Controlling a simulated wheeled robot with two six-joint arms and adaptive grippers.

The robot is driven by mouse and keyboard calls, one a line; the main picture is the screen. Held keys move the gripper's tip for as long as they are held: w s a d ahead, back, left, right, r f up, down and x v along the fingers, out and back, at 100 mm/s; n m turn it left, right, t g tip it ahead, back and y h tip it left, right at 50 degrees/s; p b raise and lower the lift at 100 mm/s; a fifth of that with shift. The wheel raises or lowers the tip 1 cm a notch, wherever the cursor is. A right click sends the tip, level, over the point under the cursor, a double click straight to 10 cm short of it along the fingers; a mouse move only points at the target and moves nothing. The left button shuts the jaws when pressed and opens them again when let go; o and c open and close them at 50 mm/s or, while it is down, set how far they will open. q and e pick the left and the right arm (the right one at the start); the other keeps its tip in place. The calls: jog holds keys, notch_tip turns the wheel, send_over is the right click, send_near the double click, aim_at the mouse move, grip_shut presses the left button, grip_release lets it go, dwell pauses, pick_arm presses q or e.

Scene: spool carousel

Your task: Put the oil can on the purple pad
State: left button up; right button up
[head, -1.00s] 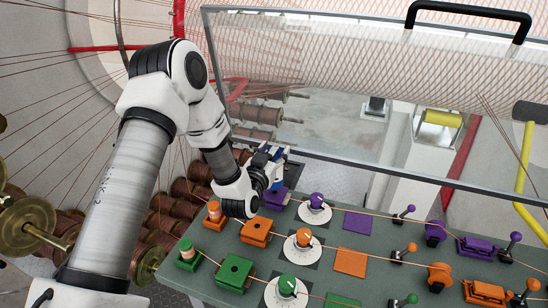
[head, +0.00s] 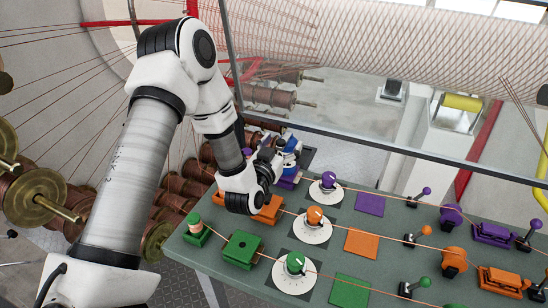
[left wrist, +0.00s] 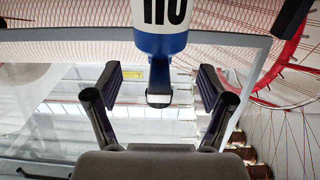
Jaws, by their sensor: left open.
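The oil can (head: 291,146), blue and white, stands at the far edge of the green panel near a purple block, partly hidden by my left gripper. In the left wrist view the oil can (left wrist: 161,42) shows large, with upside-down lettering. My left gripper (head: 279,154) is open beside the can. In the left wrist view its two fingers (left wrist: 158,88) are spread, with the can's narrower blue end between them; neither finger visibly touches it. The flat purple pad (head: 370,204) lies bare on the panel, right of the purple-knobbed dial. My right gripper is out of view.
Purple, orange and green dials, levers and blocks fill the green panel (head: 345,270). An orange pad (head: 361,243) and a green pad (head: 350,290) lie nearer than the purple one. A grey rail (head: 400,152) runs behind the panel. Copper-coloured threads cross above the panel.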

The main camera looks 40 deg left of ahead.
pick_arm(q)
jog(key=b+v, duration=0.2)
jog(key=v, duration=0.6)
jog(key=shift+f, duration=0.1)
jog(key=shift+s, duration=0.25)
